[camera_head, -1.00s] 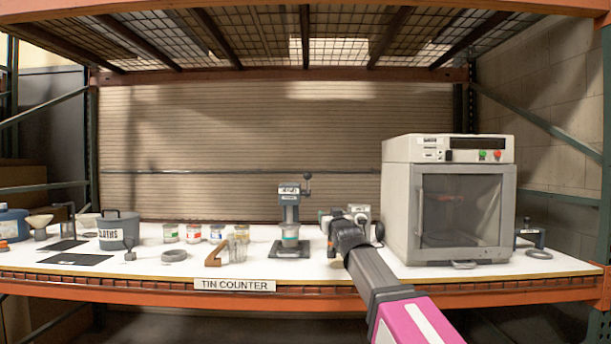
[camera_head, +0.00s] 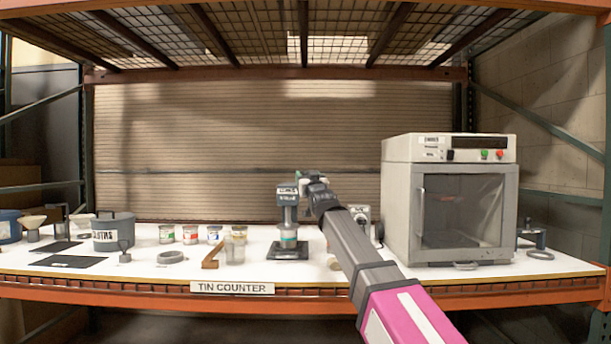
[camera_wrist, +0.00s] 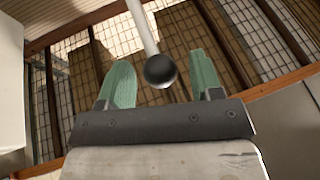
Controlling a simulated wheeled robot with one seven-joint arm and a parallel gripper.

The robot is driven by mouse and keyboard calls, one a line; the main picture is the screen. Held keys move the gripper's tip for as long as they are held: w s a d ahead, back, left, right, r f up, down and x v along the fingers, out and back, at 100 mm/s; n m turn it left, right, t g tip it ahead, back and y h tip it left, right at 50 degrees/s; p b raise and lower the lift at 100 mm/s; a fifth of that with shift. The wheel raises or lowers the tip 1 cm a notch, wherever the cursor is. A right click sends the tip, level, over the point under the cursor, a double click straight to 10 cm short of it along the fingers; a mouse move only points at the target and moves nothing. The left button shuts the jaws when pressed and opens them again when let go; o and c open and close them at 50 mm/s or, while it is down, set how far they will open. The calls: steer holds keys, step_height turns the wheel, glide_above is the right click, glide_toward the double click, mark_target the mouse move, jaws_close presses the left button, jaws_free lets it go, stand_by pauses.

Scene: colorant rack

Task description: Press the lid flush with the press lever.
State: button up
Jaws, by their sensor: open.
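The press (camera_head: 287,216) stands near the middle of the counter, a dark column on a dark base with a labelled head. A tin (camera_head: 288,239) sits upright under its head; whether its lid is flush is too small to tell. The press lever shows in the wrist view as a pale rod with a black ball knob (camera_wrist: 160,71). My gripper (camera_wrist: 158,80) is open, and the knob appears between its two green fingers; I cannot tell whether they touch. In the head view my gripper (camera_head: 304,181) is at the upper right of the press head and hides most of the lever.
A large grey oven-like box (camera_head: 458,200) stands right of my arm. Small labelled tins (camera_head: 190,235), a clear jar (camera_head: 235,248), a wooden bracket (camera_head: 213,257) and a grey pot (camera_head: 113,232) stand left of the press. A mesh shelf (camera_head: 250,38) hangs overhead.

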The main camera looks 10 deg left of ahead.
steer(key=shift+x, duration=1.5)
